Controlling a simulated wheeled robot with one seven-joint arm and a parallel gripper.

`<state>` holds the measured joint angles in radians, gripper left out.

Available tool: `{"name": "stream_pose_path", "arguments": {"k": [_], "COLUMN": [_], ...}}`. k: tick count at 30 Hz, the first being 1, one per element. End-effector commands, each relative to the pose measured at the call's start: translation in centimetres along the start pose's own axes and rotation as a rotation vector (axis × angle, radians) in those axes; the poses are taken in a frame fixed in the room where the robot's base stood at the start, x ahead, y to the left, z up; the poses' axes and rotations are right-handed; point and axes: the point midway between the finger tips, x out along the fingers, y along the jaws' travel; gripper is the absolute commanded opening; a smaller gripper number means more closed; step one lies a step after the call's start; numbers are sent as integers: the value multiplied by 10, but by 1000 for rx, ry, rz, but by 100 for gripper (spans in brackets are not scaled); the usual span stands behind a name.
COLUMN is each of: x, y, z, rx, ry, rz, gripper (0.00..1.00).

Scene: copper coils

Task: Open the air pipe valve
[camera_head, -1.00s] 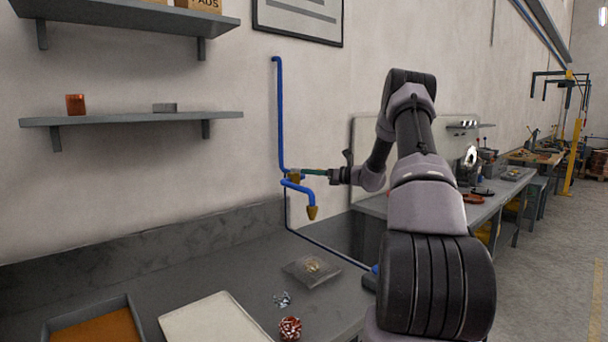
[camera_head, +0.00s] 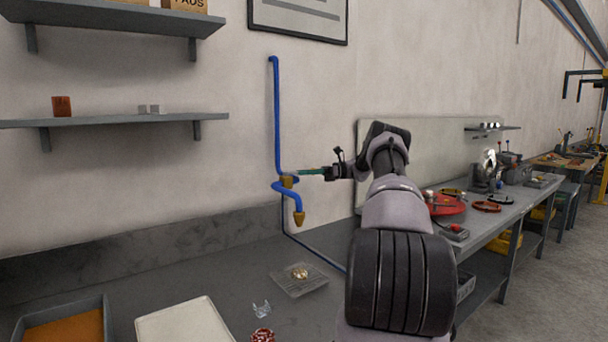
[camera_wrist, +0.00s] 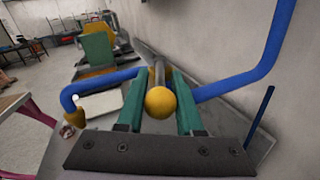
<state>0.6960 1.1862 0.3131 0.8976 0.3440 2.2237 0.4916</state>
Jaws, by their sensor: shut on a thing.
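The blue air pipe (camera_head: 276,120) runs down the wall and bends through a yellow valve fitting (camera_head: 287,181) to a downturned yellow nozzle (camera_head: 299,218). My gripper (camera_head: 304,172) reaches the fitting from the right, its green fingers pointing left. In the wrist view, my gripper (camera_wrist: 159,76) has a finger on each side of a grey valve lever (camera_wrist: 160,72), with a yellow ball (camera_wrist: 160,102) near me. The fingers are shut on the valve lever. The blue pipe (camera_wrist: 235,85) extends to both sides behind them. The exact finger contact is hard to see.
Below is a grey worktop (camera_head: 225,262) with a white tray (camera_head: 187,322), an orange-filled bin (camera_head: 65,328) and a small plate (camera_head: 299,279). Wall shelves (camera_head: 115,119) hang at left. A cluttered bench (camera_head: 490,215) stands at right.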

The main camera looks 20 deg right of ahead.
Motion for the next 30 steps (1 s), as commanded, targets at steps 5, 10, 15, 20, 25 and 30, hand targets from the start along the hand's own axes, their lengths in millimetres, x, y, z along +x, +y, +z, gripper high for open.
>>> {"name": "stream_pose_path", "arguments": {"k": [5,10,15,20,25,30], "x": [1,2,2,2,2,3], "y": [0,0,0,0,0,1], "z": [0,1,1,1,1,1], "rx": [-1,-1,-2,-3,-2,-1], "ry": [5,7,6,6,6,7], "rz": [30,38,38,38,37,38], "gripper": [0,0,0,45,45,45]}}
